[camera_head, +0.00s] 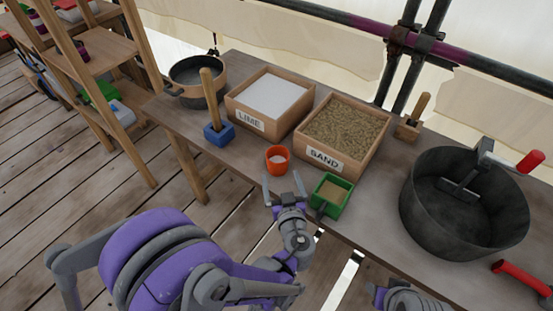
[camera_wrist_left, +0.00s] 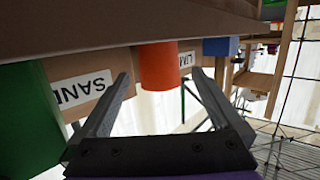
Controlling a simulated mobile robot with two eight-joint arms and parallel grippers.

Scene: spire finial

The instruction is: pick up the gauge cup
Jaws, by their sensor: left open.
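The gauge cup, which I take to be the small orange cup (camera_head: 277,160), stands upright on the table near its front edge, before the lime and sand boxes. Its inside looks pale. My left gripper (camera_head: 283,185) is open and empty, just in front of the cup on the near side. In the left wrist view the orange cup (camera_wrist_left: 158,66) appears between the two spread fingers (camera_wrist_left: 160,78), apart from them as far as I can tell. The right gripper's fingers do not show; only a part of my right arm is at the bottom edge.
A green box (camera_head: 331,196) of sand stands close right of the cup. Behind are the LIME box (camera_head: 244,121) and SAND box (camera_head: 325,162). A blue block with a wooden handle (camera_head: 218,134) stands left, a black drum (camera_head: 413,217) right.

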